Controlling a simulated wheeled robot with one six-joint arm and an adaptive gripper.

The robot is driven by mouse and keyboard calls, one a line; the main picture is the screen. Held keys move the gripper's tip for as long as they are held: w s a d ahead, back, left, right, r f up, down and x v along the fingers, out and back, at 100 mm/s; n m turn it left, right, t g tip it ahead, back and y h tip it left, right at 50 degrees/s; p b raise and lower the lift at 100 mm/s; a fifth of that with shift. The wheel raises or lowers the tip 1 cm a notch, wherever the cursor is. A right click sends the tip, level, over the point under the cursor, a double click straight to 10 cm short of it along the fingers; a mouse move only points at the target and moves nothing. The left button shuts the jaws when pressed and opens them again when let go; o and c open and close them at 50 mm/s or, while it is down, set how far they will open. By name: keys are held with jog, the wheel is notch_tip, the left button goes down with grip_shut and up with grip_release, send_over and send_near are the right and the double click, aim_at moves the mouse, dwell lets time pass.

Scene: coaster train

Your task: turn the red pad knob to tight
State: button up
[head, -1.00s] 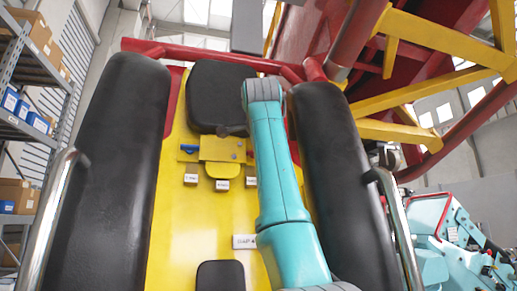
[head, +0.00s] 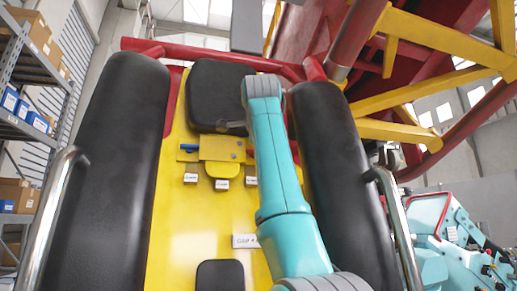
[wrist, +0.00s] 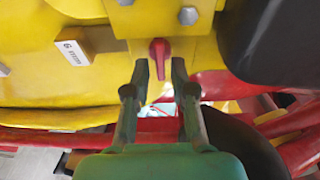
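The red pad knob (wrist: 159,58) shows in the wrist view, set on a yellow plate (wrist: 158,20) with its narrow handle pointing down the picture. My gripper (wrist: 160,75) is open, with one finger to the left and one to the right of the knob's lower end. Nothing shows between the fingers except the knob's tip and the space beyond it; I cannot tell whether a finger touches it. In the head view my arm covers the right side of the yellow bracket (head: 220,148), and I cannot make out the red knob there.
A white label block (wrist: 76,46) and grey bolts sit near the knob. A black pad (wrist: 270,40) is close on the right.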

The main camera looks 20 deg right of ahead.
jog(key=shift+s, duration=0.1)
jog(key=v, duration=1.1)
jog(key=shift+s, duration=0.4)
jog(key=shift+a+r, duration=0.1)
jog(key=shift+a, duration=0.05)
